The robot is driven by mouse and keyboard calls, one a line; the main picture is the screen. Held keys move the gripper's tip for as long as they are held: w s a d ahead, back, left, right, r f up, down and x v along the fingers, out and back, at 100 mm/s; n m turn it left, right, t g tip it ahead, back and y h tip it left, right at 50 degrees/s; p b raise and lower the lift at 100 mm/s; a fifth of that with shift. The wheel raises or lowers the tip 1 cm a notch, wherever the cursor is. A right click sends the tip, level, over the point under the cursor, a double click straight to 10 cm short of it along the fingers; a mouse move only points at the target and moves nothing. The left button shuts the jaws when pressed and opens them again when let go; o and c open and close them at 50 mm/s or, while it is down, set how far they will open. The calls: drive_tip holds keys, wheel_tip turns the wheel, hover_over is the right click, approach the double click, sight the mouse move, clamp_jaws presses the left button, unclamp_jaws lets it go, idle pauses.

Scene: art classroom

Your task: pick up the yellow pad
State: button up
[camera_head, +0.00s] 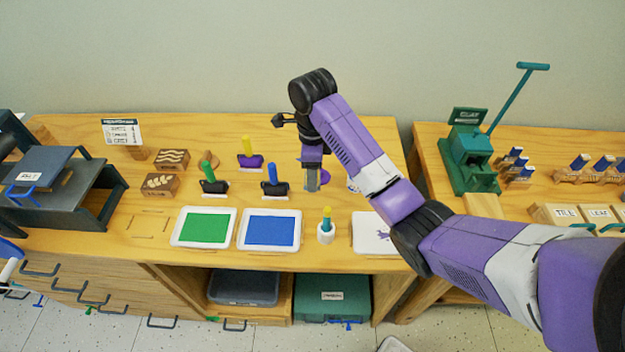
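No flat pad with a yellow face shows clearly in the head view. A small white round holder (326,234) stands near the front of the table, with an upright yellow-and-green piece (326,216) in it. A yellow-handled tool with a purple base (249,159) stands further back. My gripper (311,184) points down over the middle of the table, behind the white holder and apart from it. Its fingers are small here, and I cannot tell whether they are open or hold anything. A purple round thing (325,177) is partly hidden behind the gripper.
A green pad (204,227) and a blue pad (270,229) lie left of the holder. A white card with a purple mark (372,232) lies right, partly behind my arm. A dark rack (75,190) stands left.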

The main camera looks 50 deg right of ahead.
wheel_tip(320, 180, up, 5)
drive_tip(key=shift+d+r+p, duration=0.15)
drive_tip(key=shift+p, duration=1)
drive_tip(key=shift+w+r, duration=0.15)
drive_tip(key=shift+r, duration=0.6)
drive_tip(key=shift+a+r+b, duration=0.2)
drive_tip(key=shift+r+b, duration=0.1)
drive_tip(key=shift+r, duration=0.25)
